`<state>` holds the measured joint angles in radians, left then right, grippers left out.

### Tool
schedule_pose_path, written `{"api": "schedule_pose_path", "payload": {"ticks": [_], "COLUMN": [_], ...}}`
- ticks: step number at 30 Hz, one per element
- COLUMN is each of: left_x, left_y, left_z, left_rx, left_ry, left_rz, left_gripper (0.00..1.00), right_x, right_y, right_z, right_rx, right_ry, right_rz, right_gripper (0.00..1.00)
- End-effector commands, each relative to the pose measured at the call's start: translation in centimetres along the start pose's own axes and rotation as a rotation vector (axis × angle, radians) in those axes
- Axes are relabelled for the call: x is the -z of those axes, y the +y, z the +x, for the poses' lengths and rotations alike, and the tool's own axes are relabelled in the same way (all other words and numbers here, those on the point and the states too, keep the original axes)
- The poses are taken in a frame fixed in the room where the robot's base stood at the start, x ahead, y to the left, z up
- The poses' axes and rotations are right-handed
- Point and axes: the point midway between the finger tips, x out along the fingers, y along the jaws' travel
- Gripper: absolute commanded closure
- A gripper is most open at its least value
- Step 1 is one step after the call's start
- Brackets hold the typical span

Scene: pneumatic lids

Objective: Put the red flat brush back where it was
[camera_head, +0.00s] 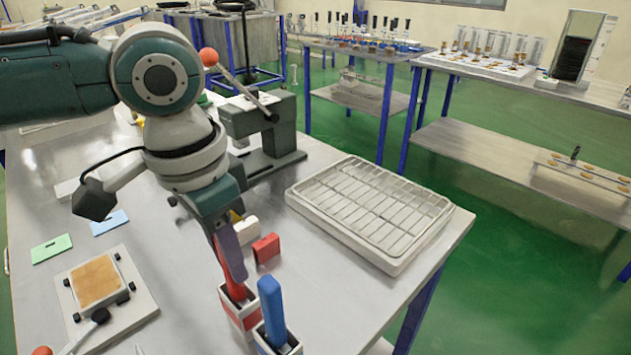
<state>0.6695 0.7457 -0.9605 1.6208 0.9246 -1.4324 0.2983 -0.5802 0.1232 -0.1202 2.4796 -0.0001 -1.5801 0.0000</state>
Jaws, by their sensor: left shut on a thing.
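My left gripper (232,262) points down over the front part of the table, its fingers shut on the red flat brush (236,291). The brush's red handle shows beside and below the fingers. Its lower end is at the mouth of a red-and-white holder (240,317); the bristles are hidden, and I cannot tell how deep it sits. A blue brush (272,305) stands in a blue-and-white holder (265,346) just to the right. My right gripper is not in view.
A red block (266,248) and a white block (246,230) lie behind the holders. A pale gridded tray (300,207) is at the right, a dark green press (262,130) behind. A board with a tan square (97,280) lies at the left. Bare table lies right of the holders.

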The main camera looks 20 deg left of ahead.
Motion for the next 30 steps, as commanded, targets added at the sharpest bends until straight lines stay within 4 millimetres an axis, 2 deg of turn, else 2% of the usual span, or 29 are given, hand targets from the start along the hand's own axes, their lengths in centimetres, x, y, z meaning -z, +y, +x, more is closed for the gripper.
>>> {"api": "schedule_pose_path", "payload": {"ticks": [2, 3, 10, 20, 23, 30], "left_x": [0.0, 0.0, 0.0, 0.0, 0.1, 0.1], "left_y": [0.0, 0.0, 0.0, 0.0, -0.1, -0.1], "left_z": [0.3, 0.2, 0.2, -0.3, -1.7, -7.2], "left_rx": [0.0, 0.0, 0.0, 0.0, 0.0, 0.002], "left_ry": [-0.001, 0.0, 0.0, 0.001, 0.003, 0.005], "left_rz": [-0.001, -0.001, -0.001, 0.0, 0.0, -0.001], "left_gripper": [1.0, 0.7, 0.44, 0.44, 0.44, 0.44], "right_x": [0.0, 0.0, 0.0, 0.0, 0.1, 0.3], "right_y": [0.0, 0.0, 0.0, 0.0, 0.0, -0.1], "right_z": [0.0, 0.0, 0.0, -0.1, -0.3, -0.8], "right_rx": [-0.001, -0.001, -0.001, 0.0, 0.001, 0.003], "right_ry": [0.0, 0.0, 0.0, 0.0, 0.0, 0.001], "right_rz": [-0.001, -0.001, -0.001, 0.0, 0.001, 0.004], "right_gripper": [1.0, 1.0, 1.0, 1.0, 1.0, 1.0]}}
